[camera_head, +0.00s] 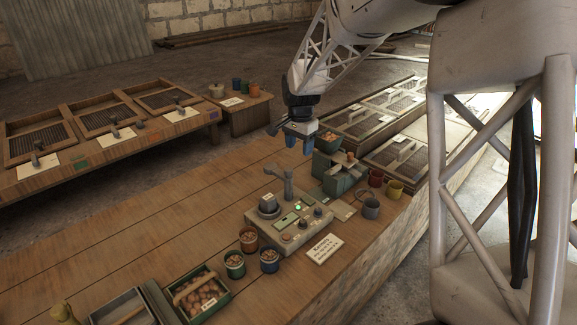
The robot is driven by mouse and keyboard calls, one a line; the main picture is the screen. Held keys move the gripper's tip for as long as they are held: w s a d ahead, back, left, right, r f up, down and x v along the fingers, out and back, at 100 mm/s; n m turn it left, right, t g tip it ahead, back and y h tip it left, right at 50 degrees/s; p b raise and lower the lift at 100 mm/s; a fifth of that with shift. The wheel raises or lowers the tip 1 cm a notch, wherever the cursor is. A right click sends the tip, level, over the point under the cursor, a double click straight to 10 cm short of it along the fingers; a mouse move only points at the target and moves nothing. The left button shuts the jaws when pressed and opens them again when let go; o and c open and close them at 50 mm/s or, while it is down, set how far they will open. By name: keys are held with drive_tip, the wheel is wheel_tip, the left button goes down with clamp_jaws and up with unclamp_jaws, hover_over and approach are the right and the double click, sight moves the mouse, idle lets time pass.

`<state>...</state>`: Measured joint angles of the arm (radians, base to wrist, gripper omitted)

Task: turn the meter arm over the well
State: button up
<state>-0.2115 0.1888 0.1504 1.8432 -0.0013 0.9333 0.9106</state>
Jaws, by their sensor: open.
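A pale meter box (290,238) sits on the wooden bench, with knobs, small green panels and a lit green spot on top. A round, dark-topped cup (268,205), which looks like the well, stands at its left end. A grey upright post with a forked or bent top (288,184), which looks like the meter arm, rises behind and to the right of the cup. Its top does not appear over the cup.
Several small pots (249,239) stand left of the meter, near a green crate (201,297) of round brown items. A green machine (337,172) and several mugs (371,208) stand to the right. A paper card (324,249) lies in front. The bench behind and left is clear.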

drive_tip(key=m, duration=0.1)
hover_over(288, 168)
wheel_tip(288, 168, down, 4)
drive_tip(key=shift+f, duration=0.15)
drive_tip(key=shift+f, duration=0.1)
drive_tip(key=shift+f, duration=3.8)
clamp_jaws()
